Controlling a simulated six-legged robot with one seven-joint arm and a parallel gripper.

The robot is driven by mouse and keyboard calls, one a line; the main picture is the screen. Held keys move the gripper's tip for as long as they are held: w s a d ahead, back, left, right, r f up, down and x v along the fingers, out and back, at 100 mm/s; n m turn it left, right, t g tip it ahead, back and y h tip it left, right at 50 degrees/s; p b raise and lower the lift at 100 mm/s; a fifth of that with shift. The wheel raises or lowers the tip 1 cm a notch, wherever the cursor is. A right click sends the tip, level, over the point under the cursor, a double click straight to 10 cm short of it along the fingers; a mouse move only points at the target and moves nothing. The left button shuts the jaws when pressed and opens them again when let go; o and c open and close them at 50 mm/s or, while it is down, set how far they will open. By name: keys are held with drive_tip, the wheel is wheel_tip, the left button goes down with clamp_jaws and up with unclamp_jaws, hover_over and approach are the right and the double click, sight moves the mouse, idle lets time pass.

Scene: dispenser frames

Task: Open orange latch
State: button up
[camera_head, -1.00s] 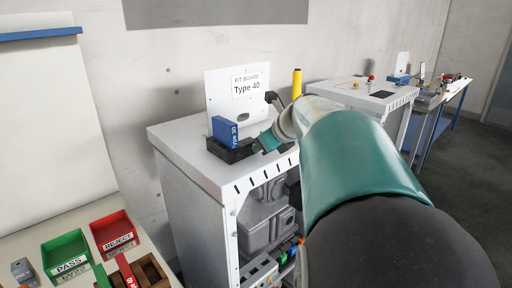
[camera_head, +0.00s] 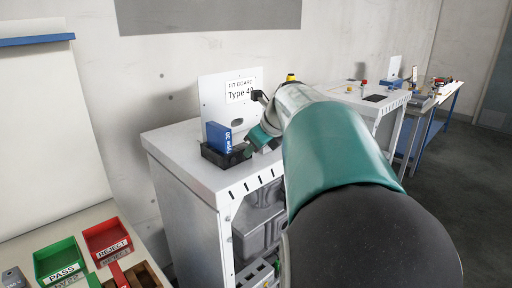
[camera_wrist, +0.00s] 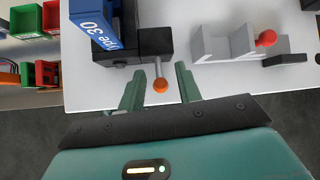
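The orange latch (camera_wrist: 160,86) is a round orange knob on a short grey rod, standing out from a black block (camera_wrist: 155,42) of the dark holder. In the head view my gripper (camera_head: 257,138) is beside the holder's right end; the knob is hidden there.
A white "Type 40" fit board (camera_head: 214,95) stands behind the holder. To the right in the wrist view is a grey bracket (camera_wrist: 215,45) with a red ball (camera_wrist: 266,38). Green PASS (camera_head: 58,257) and red REJECT (camera_head: 106,238) trays stand at lower left.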

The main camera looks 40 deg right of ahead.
idle(0.3)
drive_tip(key=d+v, duration=0.1)
drive_tip(key=v, duration=1.2)
drive_tip(key=shift+s+a+r, duration=0.2)
drive_tip(key=shift+a+r, duration=0.15)
drive_tip(key=shift+a, duration=0.2)
